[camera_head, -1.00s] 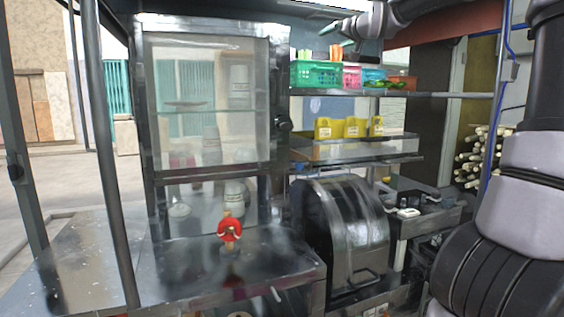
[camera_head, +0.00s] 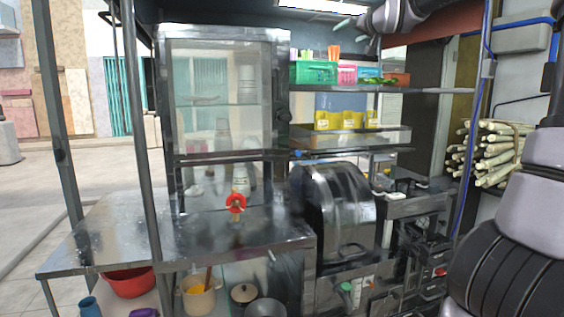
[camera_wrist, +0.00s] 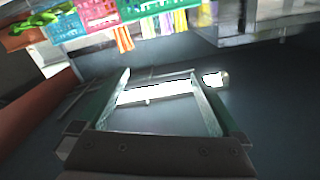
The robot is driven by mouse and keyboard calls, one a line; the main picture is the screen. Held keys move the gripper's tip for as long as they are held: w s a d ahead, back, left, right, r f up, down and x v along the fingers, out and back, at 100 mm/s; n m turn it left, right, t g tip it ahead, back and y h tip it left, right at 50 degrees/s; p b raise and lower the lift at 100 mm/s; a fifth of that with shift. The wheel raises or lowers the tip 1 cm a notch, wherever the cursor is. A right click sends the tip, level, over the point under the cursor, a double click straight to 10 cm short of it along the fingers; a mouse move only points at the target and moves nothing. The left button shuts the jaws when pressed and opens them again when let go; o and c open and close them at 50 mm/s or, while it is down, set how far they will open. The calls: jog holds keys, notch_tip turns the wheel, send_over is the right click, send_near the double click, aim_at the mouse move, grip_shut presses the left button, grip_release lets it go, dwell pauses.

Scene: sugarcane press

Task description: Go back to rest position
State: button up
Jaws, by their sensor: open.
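My gripper (camera_head: 354,30) shows at the top right of the head view, raised in front of the stall at about the height of its upper edge. In the wrist view my gripper (camera_wrist: 160,75) has its two fingers spread apart with nothing between them. No object is held. The wrist view looks toward the stall's dark ceiling, with a bright lamp (camera_wrist: 158,90) seen between the fingers.
A shelf with a green basket (camera_head: 314,73) and other coloured baskets is below my gripper. A glass cabinet (camera_head: 228,105) stands left, above a metal counter (camera_head: 110,232). A rounded press (camera_head: 340,210) is in the middle, and sugarcane stalks (camera_head: 492,155) lie right.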

jog(key=s+a+f+g+h, duration=0.2)
jog(key=s+a+f+g, duration=0.1)
jog(key=f, duration=0.6)
jog(key=s+a+f+g+h, duration=0.15)
jog(key=s+a+f, duration=0.25)
jog(key=f, duration=0.5)
jog(key=s+d+f+m+g, duration=0.1)
jog(key=s+d+f, duration=0.2)
jog(key=s, duration=0.8)
jog(key=s+d+f+m+g, duration=0.1)
jog(key=s+d+f+g, duration=0.1)
jog(key=s, duration=1)
jog(key=s+d+f+m+g, duration=0.2)
jog(key=s+d+f, duration=0.2)
jog(key=s, duration=0.7)
jog(key=shift+s+f, duration=0.35)
jog(key=shift+s, duration=0.05)
